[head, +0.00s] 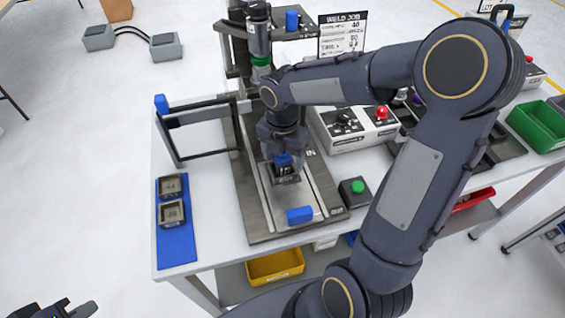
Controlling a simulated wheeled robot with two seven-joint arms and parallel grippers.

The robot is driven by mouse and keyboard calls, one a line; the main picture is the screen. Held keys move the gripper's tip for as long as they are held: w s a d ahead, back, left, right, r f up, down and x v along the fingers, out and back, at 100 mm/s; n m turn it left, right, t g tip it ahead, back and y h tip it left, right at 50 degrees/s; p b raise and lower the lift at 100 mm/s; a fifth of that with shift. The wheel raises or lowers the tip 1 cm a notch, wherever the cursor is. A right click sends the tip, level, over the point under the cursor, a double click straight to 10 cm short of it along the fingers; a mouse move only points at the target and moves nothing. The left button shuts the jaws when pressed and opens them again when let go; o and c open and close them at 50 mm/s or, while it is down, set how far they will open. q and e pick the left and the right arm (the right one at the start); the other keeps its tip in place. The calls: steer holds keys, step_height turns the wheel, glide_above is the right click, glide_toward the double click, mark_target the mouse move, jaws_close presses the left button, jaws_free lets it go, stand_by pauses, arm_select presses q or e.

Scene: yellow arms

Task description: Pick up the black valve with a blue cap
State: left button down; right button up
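A small dark block with a blue top (284,161), which looks like the black valve with a blue cap, sits over the light plate of the fixture on the table. My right gripper (283,150) comes down from above and is right at it. The gripper body hides part of the block, and I cannot tell whether the fingers are shut on it. My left gripper (72,309) is at the bottom left edge, partly cut off, away from the table; its fingers look apart and empty.
Two dark square parts (171,213) lie on a blue mat (177,250) at the left. A blue block (300,215) lies on the fixture's front. A hinged frame (205,148), a green button box (355,191) and a control box (350,131) stand nearby. A yellow bin (275,266) is below.

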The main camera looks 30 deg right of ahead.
steer(key=c, duration=0.9)
steer(key=shift+r, duration=0.1)
